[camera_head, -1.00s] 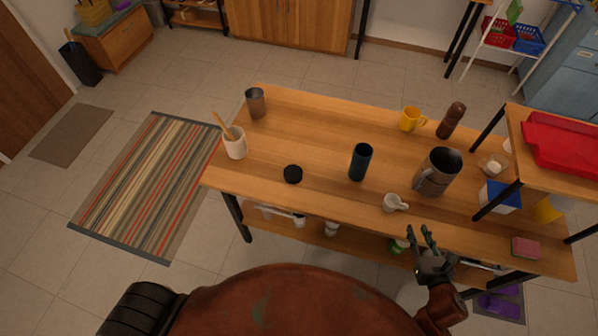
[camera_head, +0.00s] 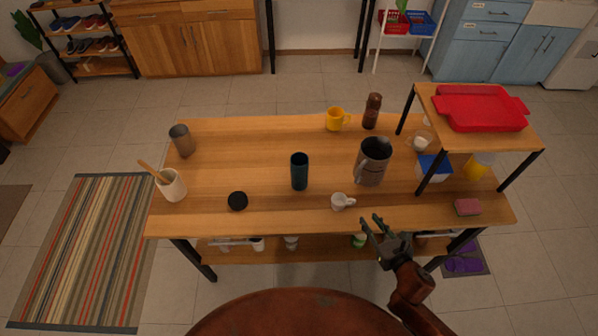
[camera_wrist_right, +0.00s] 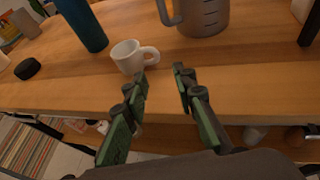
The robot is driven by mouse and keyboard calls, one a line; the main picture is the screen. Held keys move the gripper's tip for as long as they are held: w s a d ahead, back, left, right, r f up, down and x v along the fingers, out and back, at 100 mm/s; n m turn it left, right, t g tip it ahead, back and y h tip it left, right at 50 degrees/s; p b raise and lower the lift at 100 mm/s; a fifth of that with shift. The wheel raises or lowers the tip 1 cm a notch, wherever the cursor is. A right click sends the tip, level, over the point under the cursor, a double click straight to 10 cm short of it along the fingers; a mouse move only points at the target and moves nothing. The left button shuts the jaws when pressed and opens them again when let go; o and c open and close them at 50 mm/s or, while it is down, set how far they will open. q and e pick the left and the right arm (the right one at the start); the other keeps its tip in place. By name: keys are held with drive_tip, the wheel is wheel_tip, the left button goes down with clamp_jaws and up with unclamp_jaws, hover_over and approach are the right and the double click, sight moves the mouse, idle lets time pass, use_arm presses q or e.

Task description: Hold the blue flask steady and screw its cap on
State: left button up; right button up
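The dark blue flask (camera_head: 299,172) stands upright and open-topped near the middle of the wooden table. It also shows at the upper left of the right wrist view (camera_wrist_right: 84,24). The round black cap (camera_head: 237,201) lies on the table to the left of the flask, and it shows in the right wrist view (camera_wrist_right: 28,68). My right gripper (camera_head: 373,225) is open and empty at the table's front edge, right of the flask and apart from it. In the right wrist view its two fingers (camera_wrist_right: 160,84) are spread. My left gripper is not in view.
A white cup (camera_head: 342,201) stands close to my right gripper. Behind it is a large grey jug (camera_head: 373,162). A yellow mug (camera_head: 336,119) and brown grinder (camera_head: 372,111) stand at the back. A raised shelf with a red tray (camera_head: 482,107) is at right. Table around the cap is clear.

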drive_tip(key=s+d+f+m+g+h, duration=0.1)
drive_tip(key=s+d+f+m+h, duration=0.2)
drive_tip(key=m, duration=0.6)
drive_tip(key=s+d+f+m+g+h, duration=0.2)
drive_tip(key=d+f+m, duration=0.25)
drive_tip(key=m, duration=0.35)
drive_tip(key=s+d+f+m+g, duration=0.1)
drive_tip(key=s+d+f+m, duration=0.15)
drive_tip(key=f, duration=0.65)
drive_tip(key=s+d+f+m+g, duration=0.2)
drive_tip(key=s+f+m, duration=0.2)
drive_tip(key=f, duration=0.4)
drive_tip(key=s+d+f+m+g, duration=0.1)
drive_tip(key=s+d+f+m, duration=0.2)
drive_tip(key=f, duration=0.6)
drive_tip(key=s+a+f+m+g, duration=0.1)
drive_tip(key=s+f+m+g, duration=0.35)
drive_tip(key=s+f, duration=1)
drive_tip(key=s+a+f+m, duration=0.2)
drive_tip(key=s+f+m, duration=0.1)
drive_tip(key=s, duration=0.6)
drive_tip(key=s+a+f+m, duration=0.2)
drive_tip(key=s+f+m, duration=0.2)
drive_tip(key=s, duration=0.6)
drive_tip(key=shift+f+g+y, duration=0.35)
drive_tip(key=shift+f+y, duration=0.05)
drive_tip(key=shift+f, duration=0.55)
